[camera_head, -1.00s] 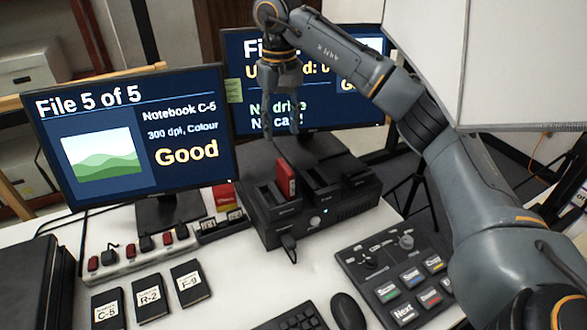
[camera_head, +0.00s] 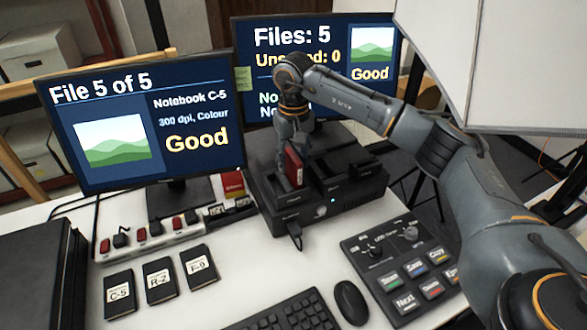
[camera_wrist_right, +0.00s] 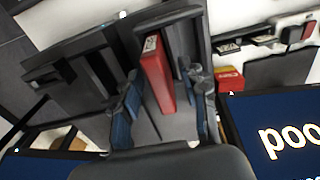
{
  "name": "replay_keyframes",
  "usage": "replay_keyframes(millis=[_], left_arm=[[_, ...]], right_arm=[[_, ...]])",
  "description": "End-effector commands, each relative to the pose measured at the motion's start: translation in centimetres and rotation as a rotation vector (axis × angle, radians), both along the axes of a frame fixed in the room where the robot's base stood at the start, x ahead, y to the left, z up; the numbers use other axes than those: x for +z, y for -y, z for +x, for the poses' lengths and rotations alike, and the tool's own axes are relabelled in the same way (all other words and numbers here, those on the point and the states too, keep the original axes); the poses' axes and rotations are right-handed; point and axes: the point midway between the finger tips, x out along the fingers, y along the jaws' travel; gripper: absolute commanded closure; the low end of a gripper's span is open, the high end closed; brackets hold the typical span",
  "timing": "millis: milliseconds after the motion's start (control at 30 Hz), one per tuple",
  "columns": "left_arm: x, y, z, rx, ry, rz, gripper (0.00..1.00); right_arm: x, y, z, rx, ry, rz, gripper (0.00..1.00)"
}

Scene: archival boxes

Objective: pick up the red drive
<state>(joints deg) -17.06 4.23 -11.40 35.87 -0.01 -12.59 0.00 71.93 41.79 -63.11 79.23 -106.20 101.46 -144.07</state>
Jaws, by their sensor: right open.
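The red drive (camera_head: 294,167) stands upright in a slot of the black dock (camera_head: 318,208) in front of the right monitor. It also shows in the right wrist view (camera_wrist_right: 158,76), with a white label on its end. My right gripper (camera_head: 296,152) is open and low over the drive. In the right wrist view its fingers (camera_wrist_right: 166,100) are spread to either side of the drive, with a gap visible on both sides. The drive's lower part is hidden in the dock. My left gripper is not in view.
Two monitors (camera_head: 150,118) stand behind, the left one close beside the dock. A red box (camera_head: 232,184) lies left of the dock. A power strip (camera_head: 150,243), several labelled black drives (camera_head: 160,281), a keyboard (camera_head: 285,315), a mouse (camera_head: 350,303) and a control panel (camera_head: 400,265) are in front.

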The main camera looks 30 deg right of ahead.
Motion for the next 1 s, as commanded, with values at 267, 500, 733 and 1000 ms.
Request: replay_keyframes(millis=[267, 500, 733, 1000], left_arm=[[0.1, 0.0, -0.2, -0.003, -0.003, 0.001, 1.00], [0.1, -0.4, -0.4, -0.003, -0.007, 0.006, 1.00], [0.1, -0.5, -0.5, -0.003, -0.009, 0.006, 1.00], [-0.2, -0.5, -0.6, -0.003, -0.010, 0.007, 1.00]], right_arm=[[-0.9, 0.0, 0.0, 0.001, 0.001, 0.001, 0.57], [-0.9, 0.0, 0.0, 0.000, 0.000, 0.001, 0.93], [-0.8, 0.0, 0.0, 0.000, 0.001, 0.001, 1.00], [0.6, 0.0, 0.1, 0.000, 0.005, 0.001, 1.00]])
